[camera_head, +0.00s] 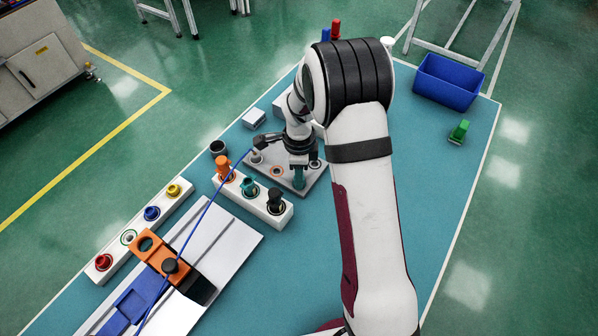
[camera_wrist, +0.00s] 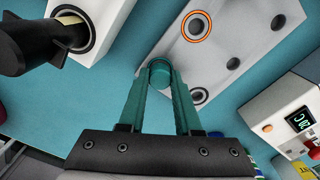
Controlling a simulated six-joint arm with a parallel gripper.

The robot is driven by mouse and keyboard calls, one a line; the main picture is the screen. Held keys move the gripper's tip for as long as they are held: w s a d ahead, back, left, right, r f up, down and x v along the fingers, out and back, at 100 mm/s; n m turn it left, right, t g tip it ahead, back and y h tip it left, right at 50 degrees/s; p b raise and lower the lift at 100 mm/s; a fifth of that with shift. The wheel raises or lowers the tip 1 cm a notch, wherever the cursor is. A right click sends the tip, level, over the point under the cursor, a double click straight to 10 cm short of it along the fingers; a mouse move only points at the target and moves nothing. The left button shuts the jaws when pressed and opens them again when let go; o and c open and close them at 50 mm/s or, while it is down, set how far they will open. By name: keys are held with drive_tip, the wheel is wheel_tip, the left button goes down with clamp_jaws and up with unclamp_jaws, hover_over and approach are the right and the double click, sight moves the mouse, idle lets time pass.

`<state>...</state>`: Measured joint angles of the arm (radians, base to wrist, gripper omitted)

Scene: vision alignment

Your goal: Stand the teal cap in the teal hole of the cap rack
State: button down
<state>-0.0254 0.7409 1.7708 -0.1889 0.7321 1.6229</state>
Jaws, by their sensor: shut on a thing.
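My gripper (camera_wrist: 160,78) has teal fingers shut on a small round teal piece, the teal cap (camera_wrist: 159,68), whose end shows between the fingertips. In the head view my gripper (camera_head: 299,184) points down over the near edge of a grey plate (camera_head: 311,184) with ringed holes. The plate also shows in the wrist view (camera_wrist: 228,84), with an orange-ringed hole (camera_wrist: 196,26) and other dark or grey holes. No teal-ringed hole can be made out on it. A white block (camera_head: 263,208) beside it bears orange, teal and black pieces. I cannot tell whether the cap touches the plate.
A blue cable (camera_head: 200,222) crosses the left side. A blue bin (camera_head: 447,82) and green block (camera_head: 459,131) stand at right, with bare table below.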

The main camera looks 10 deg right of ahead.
drive_tip(key=shift+f, duration=0.35)
idle(0.7)
drive_tip(key=shift+c, duration=0.6)
unclamp_jaws()
drive_tip(key=shift+r, duration=3.5)
